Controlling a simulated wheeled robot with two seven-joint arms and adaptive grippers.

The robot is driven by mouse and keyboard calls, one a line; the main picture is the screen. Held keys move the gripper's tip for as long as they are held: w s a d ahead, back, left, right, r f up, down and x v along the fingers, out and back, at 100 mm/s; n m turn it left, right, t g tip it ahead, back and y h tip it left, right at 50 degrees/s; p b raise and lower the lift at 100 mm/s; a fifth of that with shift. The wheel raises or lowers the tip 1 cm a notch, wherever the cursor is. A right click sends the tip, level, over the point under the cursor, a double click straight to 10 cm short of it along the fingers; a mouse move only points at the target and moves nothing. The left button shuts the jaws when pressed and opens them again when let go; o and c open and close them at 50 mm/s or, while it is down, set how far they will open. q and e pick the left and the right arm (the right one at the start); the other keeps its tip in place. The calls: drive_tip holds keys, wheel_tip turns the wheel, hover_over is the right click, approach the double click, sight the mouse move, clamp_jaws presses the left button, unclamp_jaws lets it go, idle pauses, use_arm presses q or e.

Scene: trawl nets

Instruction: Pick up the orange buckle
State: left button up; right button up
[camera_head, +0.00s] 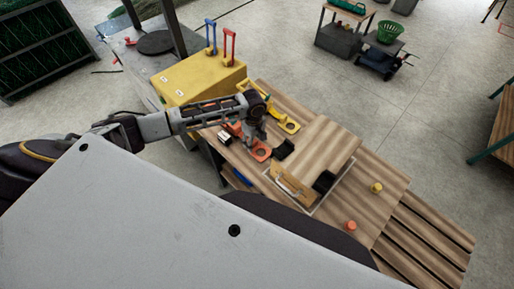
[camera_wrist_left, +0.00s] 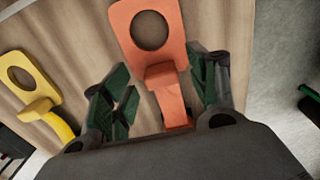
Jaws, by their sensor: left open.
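The orange buckle (camera_head: 261,154) lies on the wooden table, just below my left gripper (camera_head: 252,137) in the head view. In the left wrist view the orange buckle (camera_wrist_left: 158,58) shows its flat plate with a round hole at the top. Its raised tongue runs down between the two green-padded fingers of my left gripper (camera_wrist_left: 160,85). The fingers are open, one on each side, with visible gaps to the buckle. A yellow buckle (camera_wrist_left: 30,85) lies to its left in the wrist view. My right gripper is not in view.
The wooden table (camera_head: 380,185) bears a wooden board (camera_head: 318,148), a dark object (camera_head: 284,149) close to the buckle, and small yellow (camera_head: 376,187) and orange (camera_head: 351,225) pieces. A yellow box (camera_head: 198,78) with red and blue handles stands behind.

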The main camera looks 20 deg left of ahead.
sight(254, 142)
use_arm(q)
drive_tip(key=shift+f, duration=0.7)
drive_tip(key=c, duration=1.2)
drive_tip(key=shift+r, duration=0.15)
wheel_tip(254, 142, up, 10)
drive_tip(key=shift+f, duration=0.1)
idle(0.3)
